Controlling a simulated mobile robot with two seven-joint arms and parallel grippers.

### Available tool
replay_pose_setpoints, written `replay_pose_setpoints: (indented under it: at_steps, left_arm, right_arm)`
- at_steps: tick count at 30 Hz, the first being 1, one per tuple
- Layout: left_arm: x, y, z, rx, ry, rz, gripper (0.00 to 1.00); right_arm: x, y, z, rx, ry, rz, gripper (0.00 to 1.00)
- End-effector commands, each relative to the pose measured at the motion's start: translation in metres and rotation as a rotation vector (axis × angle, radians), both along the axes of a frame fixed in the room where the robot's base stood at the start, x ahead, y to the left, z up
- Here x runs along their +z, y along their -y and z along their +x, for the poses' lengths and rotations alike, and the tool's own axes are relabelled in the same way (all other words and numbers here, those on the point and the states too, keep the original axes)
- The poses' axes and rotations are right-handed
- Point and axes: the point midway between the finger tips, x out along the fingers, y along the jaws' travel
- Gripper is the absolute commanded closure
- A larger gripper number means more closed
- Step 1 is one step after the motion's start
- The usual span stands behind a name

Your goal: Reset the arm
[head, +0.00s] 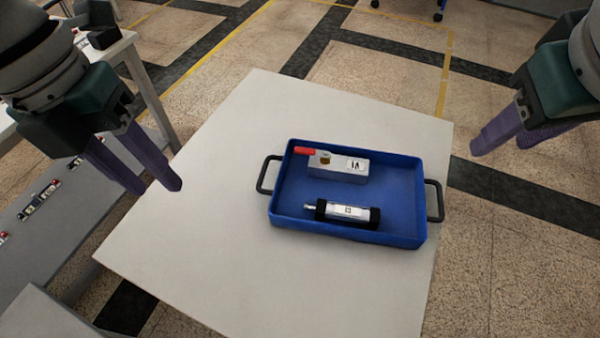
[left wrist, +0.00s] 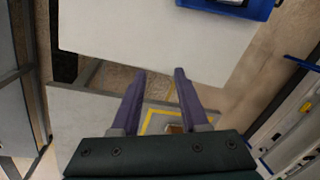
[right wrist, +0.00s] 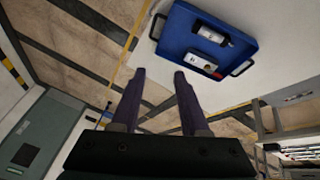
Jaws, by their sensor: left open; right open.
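My left gripper (head: 158,186) is open and empty, held above the left edge of the white table (head: 190,250). Its purple fingers also show apart in the left wrist view (left wrist: 160,72). My right gripper (head: 500,145) is open and empty, off to the right of the table. Its spread fingers show in the right wrist view (right wrist: 159,73). Both grippers are apart from the blue tray (head: 280,215), which sits on the table.
The tray has two dark side handles and holds a grey block with a red lever (head: 340,172) and a black-and-silver cylinder (head: 347,212). The table's left and front areas are clear. A grey surface (head: 55,215) with small parts stands at the left.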

Motion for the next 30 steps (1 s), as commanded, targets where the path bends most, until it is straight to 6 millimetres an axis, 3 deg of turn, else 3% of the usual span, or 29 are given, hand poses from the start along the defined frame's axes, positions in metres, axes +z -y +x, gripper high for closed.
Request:
replay_pose_setpoints:
  at_steps: [16,19,22,25,27,29,30]
  left_arm:
    - [0.000,0.000,0.000,0.000,0.000,-0.001,0.56]
    - [0.001,0.013,-0.001,-0.007,0.008,-0.050,0.56]
    - [0.008,0.053,-0.006,-0.020,0.036,-0.218,0.56]
    - [0.037,0.117,-0.012,-0.004,0.086,-0.520,0.56]
    - [0.076,0.162,-0.013,0.054,0.134,-0.785,0.56]
    - [0.120,0.188,-0.009,0.148,0.180,-1.024,0.56]
    - [0.151,0.196,-0.003,0.241,0.214,-1.181,0.56]
  right_arm:
    - [0.005,-0.001,-0.002,-0.001,-0.001,0.000,0.55]
    - [0.004,-0.002,-0.004,0.003,-0.003,0.004,0.55]
    - [0.001,-0.006,-0.009,0.017,-0.009,0.016,0.55]
    - [-0.004,-0.012,-0.018,0.041,-0.021,0.040,0.55]
    - [-0.008,-0.017,-0.026,0.062,-0.029,0.059,0.55]
    - [-0.012,-0.021,-0.034,0.079,-0.037,0.076,0.55]
    - [-0.014,-0.023,-0.039,0.090,-0.041,0.088,0.55]
